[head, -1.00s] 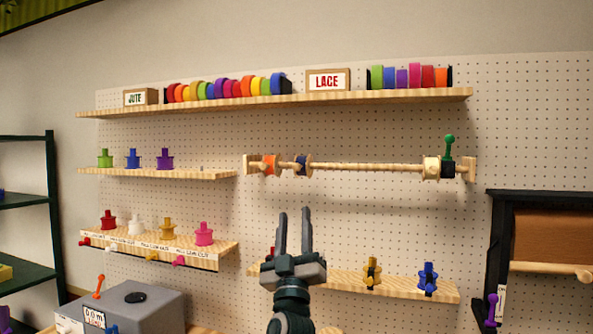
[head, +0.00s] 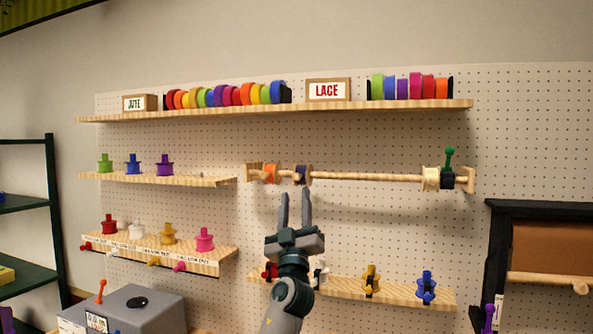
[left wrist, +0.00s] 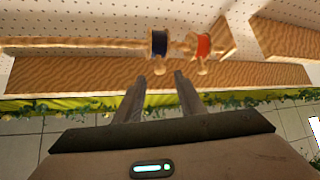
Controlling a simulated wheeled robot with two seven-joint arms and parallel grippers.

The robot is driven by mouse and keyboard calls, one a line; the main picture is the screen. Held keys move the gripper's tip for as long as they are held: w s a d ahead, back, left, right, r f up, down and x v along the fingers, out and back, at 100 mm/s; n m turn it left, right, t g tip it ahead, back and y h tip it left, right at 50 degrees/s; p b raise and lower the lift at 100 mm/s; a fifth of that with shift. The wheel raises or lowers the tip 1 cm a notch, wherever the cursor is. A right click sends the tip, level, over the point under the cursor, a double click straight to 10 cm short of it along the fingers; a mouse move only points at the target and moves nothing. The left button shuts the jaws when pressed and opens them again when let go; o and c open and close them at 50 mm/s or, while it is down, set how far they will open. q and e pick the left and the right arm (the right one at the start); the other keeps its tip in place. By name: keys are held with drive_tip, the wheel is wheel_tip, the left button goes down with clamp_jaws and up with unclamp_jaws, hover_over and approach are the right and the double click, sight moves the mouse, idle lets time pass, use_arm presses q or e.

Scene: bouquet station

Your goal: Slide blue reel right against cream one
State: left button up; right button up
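The blue reel (head: 303,174) sits on a horizontal wooden rod (head: 365,177), near its left end. An orange reel (head: 271,173) is just to its left. The cream reel (head: 431,179) is near the rod's right end, with a long bare stretch of rod between it and the blue one. My left gripper (head: 295,194) is open and empty, fingers pointing up, just below the blue reel. In the left wrist view the blue reel (left wrist: 159,43) shows beyond the two open fingers (left wrist: 157,79), with the orange reel (left wrist: 204,47) to its right. My right gripper is out of view.
A dark block with a green knob (head: 449,158) sits right of the cream reel. A shelf of coloured rolls (head: 330,106) runs above the rod. A lower shelf (head: 400,292) holds yellow and blue spools. The pegboard beneath the rod's middle is clear.

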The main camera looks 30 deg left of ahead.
sight(297, 177)
use_arm(q)
drive_tip(key=p+x, duration=0.2)
drive_tip(key=x, duration=0.4)
drive_tip(key=shift+r, duration=0.15)
drive_tip(key=shift+p+x, duration=0.5)
drive_tip(key=shift+x, duration=0.4)
clamp_jaws()
